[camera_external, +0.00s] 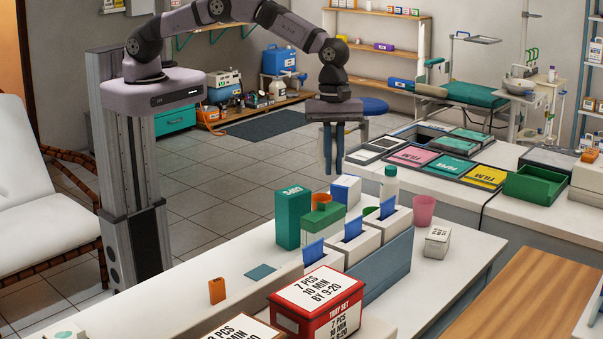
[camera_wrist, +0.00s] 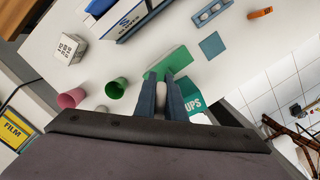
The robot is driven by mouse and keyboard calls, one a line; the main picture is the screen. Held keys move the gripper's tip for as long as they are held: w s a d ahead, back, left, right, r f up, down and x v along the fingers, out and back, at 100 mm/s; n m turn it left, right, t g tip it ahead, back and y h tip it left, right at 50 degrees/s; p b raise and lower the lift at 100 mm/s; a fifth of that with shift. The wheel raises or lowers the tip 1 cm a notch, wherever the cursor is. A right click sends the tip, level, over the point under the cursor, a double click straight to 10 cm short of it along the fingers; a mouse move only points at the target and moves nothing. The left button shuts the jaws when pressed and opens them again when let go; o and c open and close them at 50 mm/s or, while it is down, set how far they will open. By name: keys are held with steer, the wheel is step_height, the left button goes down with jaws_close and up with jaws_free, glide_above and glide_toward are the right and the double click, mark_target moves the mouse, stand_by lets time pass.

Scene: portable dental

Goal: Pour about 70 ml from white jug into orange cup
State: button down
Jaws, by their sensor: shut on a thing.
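My gripper (camera_external: 333,172) hangs with its fingers pointing down above the far side of the white counter. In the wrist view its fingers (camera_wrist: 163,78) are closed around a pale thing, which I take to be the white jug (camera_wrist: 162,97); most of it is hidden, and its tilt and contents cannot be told. The orange cup (camera_external: 321,200) stands on the counter below my gripper, partly hidden behind a green-topped box. I cannot pick out the orange cup in the wrist view.
A teal cups box (camera_external: 292,218), a white-and-blue box (camera_external: 346,189) and a green-capped bottle (camera_external: 390,186) stand near the orange cup. A green cup (camera_wrist: 116,88) and a pink cup (camera_external: 424,211) are to the side. A blue-grey organizer (camera_external: 385,265) stands in front.

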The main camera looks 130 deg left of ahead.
mark_target(333, 169)
steer(key=shift+a+n, duration=0.3)
steer(key=shift+a, duration=0.05)
steer(key=shift+f, duration=2.55)
steer(key=shift+t, duration=0.3)
steer(key=shift+s+a+t+h, duration=0.4)
steer(key=shift+t+h, duration=0.2)
steer(key=shift+h, duration=0.2)
steer(key=shift+s+a+f+t+h, duration=0.15)
steer(key=shift+s+a+t+h, duration=0.25)
steer(key=shift+t+h, duration=0.25)
steer(key=shift+s+a+r+t+h, duration=0.4)
steer(key=shift+s+r+t+h, duration=0.15)
steer(key=shift+r+t, duration=0.15)
steer(key=shift+s+a+f+t, duration=0.1)
steer(key=shift+s+a+t, duration=0.05)
steer(key=shift+s+t, duration=0.1)
steer(key=shift+a+f+h+b, duration=0.15)
steer(key=shift+h+b, duration=0.2)
steer(key=shift+h, duration=0.05)
steer(key=shift+s+a+r+t+h+b, duration=0.25)
steer(key=shift+s+t+h+b, duration=0.2)
steer(key=shift+t+b, duration=0.55)
